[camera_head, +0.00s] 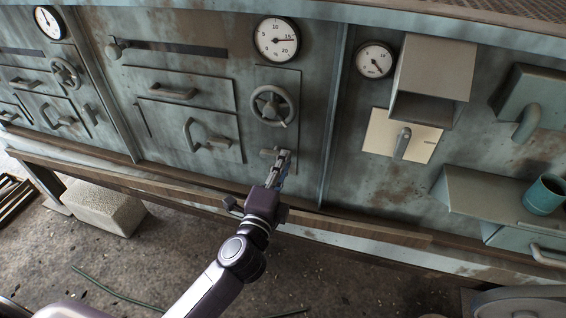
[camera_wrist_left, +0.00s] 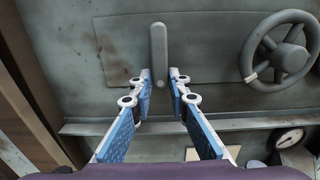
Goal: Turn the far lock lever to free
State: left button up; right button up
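A small grey lever (camera_head: 267,153) sits on the panel below a handwheel. In the left wrist view the lever (camera_wrist_left: 158,48) is a plain rounded bar, and its near end lines up with the gap between my fingertips. My left gripper (camera_head: 283,160) is at the lever in the head view and partly covers it. In the left wrist view my left gripper (camera_wrist_left: 160,75) has its two blue-padded fingers apart, one on each side of the lever's end. I cannot tell whether either finger touches it. My right gripper is out of view.
The handwheel (camera_head: 273,105) is just above the lever, with a round gauge (camera_head: 277,40) higher up. A cream plate with another grey lever (camera_head: 402,142) is to the right, under a box-shaped hood (camera_head: 435,70). A ledge (camera_head: 330,228) runs below the panel.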

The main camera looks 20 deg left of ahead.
pick_arm(q)
jog(key=o, duration=0.3)
jog(key=s, duration=1.2)
jog(key=shift+a, duration=0.2)
dwell(0.3)
